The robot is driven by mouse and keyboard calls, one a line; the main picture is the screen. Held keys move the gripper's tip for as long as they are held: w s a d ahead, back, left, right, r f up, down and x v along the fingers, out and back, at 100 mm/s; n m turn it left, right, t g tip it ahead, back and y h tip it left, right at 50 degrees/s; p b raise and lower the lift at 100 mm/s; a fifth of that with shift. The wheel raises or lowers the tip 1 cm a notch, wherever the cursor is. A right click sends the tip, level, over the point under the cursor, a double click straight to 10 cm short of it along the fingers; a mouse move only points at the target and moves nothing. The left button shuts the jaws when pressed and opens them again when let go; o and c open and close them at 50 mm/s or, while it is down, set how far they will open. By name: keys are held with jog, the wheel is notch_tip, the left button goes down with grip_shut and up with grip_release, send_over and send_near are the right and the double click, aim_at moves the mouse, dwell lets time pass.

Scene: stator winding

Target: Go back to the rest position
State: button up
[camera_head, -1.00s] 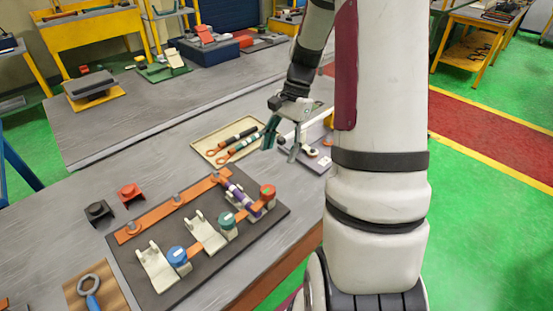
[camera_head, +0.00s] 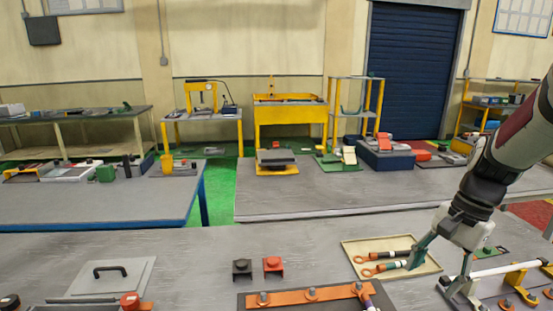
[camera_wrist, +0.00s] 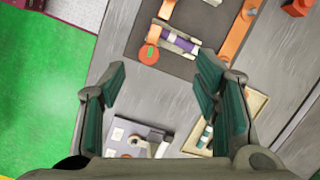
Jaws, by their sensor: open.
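My gripper (camera_head: 434,272) is at the lower right in the head view, above the near grey table and close to the beige tray. Its two green-padded fingers are apart with nothing between them. In the wrist view the gripper (camera_wrist: 160,95) also shows open and empty, with the dark fixture board (camera_wrist: 140,40) and the table beneath it. The beige tray (camera_head: 351,249) holds tools with orange ring ends and partly lies behind my gripper.
A black block (camera_head: 242,268) and a red block (camera_head: 273,265) stand behind the board's orange bar (camera_head: 285,298). A grey plate with a black handle (camera_head: 110,271) lies at left. The far table (camera_head: 300,197) bears equipment. The near table between plate and black block is clear.

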jog(key=s+a+r+n+t+h, duration=0.2)
jog(key=s+a+r+n+t, duration=0.3)
jog(key=s+a+r+n, duration=0.7)
jog(key=s+a+n, duration=0.1)
jog(key=a, duration=0.2)
jog(key=shift+t+h, duration=0.3)
